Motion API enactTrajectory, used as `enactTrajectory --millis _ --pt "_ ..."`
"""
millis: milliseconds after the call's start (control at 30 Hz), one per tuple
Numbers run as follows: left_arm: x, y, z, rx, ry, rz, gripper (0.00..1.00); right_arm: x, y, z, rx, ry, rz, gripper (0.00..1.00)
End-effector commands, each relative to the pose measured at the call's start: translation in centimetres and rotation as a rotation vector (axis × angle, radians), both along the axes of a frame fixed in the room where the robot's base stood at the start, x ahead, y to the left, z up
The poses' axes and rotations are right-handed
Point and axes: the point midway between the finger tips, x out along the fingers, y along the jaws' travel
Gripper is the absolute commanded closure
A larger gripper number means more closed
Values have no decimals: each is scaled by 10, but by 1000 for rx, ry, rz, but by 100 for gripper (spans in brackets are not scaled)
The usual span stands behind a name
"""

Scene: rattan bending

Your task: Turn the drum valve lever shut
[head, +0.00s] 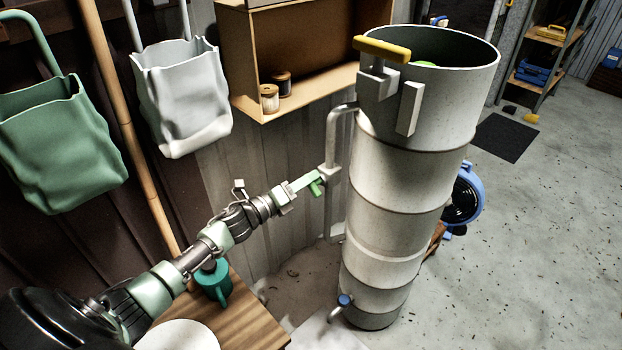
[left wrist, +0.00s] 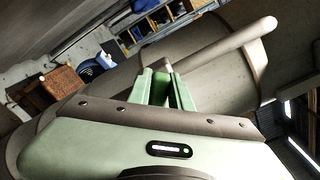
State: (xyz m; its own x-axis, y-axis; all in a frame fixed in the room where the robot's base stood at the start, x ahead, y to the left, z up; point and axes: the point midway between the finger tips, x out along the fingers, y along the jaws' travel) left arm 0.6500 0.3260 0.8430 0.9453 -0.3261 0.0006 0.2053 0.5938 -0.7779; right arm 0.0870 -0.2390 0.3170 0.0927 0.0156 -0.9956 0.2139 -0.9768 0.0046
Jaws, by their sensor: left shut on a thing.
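The tall grey drum (head: 405,185) stands upright, with a grey pipe (head: 331,140) running down its left side. A valve sits on this pipe about halfway down. My left gripper (head: 314,185) reaches it from the left, its green fingers at the valve and shut on its lever, which the fingers mostly hide. In the left wrist view, the green fingers (left wrist: 162,88) stand close together with a small grey piece between their tips, and the pipe (left wrist: 220,45) runs behind them to the upper right. How far the lever is turned cannot be told. My right gripper is not in view.
A yellow-handled bracket (head: 382,49) is on the drum's rim, and a small blue-knobbed tap (head: 344,301) is near its foot. A wooden table with a teal mug (head: 213,281) stands lower left. Green and white bags hang at left. A blue fan (head: 466,195) stands behind the drum.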

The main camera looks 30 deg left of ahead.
Motion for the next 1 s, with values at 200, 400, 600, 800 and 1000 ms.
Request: enactTrajectory --millis 200,400,600,800,1000 --pt "-1 -4 -6 -195 72 -11 100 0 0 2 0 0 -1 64" --pt "0 -2 -7 -365 130 -10 100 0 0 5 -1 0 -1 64" --pt "3 -2 -8 -499 176 -6 100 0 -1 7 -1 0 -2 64" --pt "6 -3 -10 -590 208 -4 100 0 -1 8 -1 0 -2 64" --pt "9 -5 -9 -638 224 -4 100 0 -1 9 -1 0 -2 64"
